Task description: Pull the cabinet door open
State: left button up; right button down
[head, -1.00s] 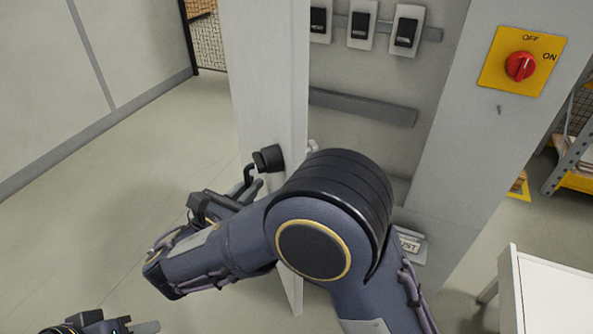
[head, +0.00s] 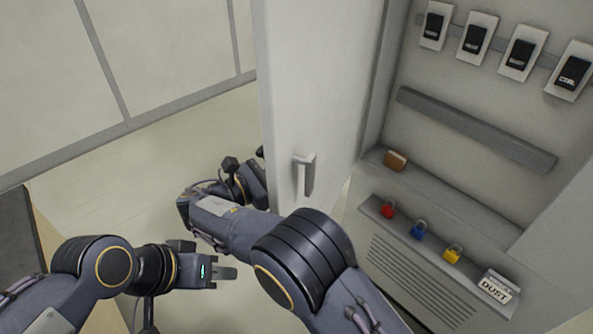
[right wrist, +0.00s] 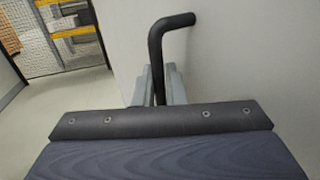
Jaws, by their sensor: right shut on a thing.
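The light grey cabinet door (head: 318,80) stands wide open, its inner face and a small grey latch (head: 308,174) showing in the head view. In the right wrist view, the black bent door handle (right wrist: 157,45) runs down between the grey fingers of my right gripper (right wrist: 158,86), which is shut on it beside the door's outer face (right wrist: 240,60). In the head view the right fingertips are hidden behind the door. My left gripper (head: 225,273) is away from the door at the lower left, empty; whether its fingers are apart is unclear.
A table edge (head: 45,235) is at left. Floor beyond is clear.

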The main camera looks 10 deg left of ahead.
jog(key=shift+w+r, duration=0.1)
jog(key=shift+w, duration=0.05)
jog(key=c, duration=1.6)
grip_release()
